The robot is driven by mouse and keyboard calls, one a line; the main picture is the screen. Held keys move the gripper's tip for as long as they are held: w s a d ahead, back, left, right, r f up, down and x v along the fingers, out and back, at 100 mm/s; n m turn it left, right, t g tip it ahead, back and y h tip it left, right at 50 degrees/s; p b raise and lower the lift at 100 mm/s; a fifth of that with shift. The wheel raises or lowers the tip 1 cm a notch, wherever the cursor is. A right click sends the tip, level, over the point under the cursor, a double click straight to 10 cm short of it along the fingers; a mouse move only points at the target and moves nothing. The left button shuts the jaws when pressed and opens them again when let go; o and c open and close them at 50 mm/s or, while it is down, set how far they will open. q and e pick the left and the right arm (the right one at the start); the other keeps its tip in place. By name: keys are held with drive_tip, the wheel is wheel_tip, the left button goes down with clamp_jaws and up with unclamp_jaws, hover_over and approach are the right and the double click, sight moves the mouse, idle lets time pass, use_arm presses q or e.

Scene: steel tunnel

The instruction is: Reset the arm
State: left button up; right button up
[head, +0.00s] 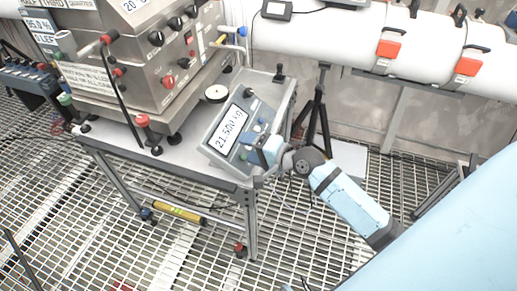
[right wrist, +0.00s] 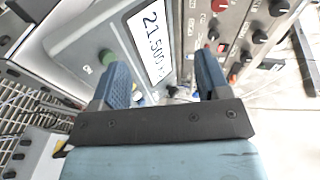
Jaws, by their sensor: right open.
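My right arm comes in from the right in the head view, and its gripper (head: 258,150) is at the front right of a sloped grey display box (head: 218,143) on a steel table. The display (head: 230,128) reads 21.500 kg. In the right wrist view my right gripper (right wrist: 163,78) has its two blue fingers spread wide apart with nothing held between them. The display (right wrist: 150,40) and a green button (right wrist: 107,57) show beyond the fingers. I cannot tell whether a finger touches the box. My left gripper is not in view.
A steel control cabinet (head: 150,65) with knobs stands on the table (head: 185,150), beside a red knob (head: 142,120). A black tripod (head: 318,115) stands behind. White pipes (head: 340,38) with orange tags run along the back. Open grating floor (head: 180,245) lies in front.

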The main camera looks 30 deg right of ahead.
drive_tip(key=shift+s+f, duration=0.1)
idle(0.5)
use_arm(q)
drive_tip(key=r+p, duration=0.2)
drive_tip(key=p, duration=0.1)
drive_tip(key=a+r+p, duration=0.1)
drive_tip(key=p, duration=0.3)
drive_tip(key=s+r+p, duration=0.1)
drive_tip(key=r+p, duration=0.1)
drive_tip(key=p, duration=0.1)
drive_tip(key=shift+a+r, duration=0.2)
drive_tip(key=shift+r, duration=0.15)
use_arm(e)
drive_tip(key=s+a+f+n+g+h, duration=0.1)
drive_tip(key=s+a+f+n+h, duration=0.1)
drive_tip(key=s+n, duration=0.5)
drive_tip(key=s+a+f+n+g+h, duration=0.1)
drive_tip(key=s+a+f+n+h, duration=0.1)
drive_tip(key=s+a+f+n, duration=0.2)
drive_tip(key=s+n, duration=0.3)
drive_tip(key=s, duration=0.4)
drive_tip(key=shift+s+f, duration=0.25)
drive_tip(key=shift+f, duration=0.1)
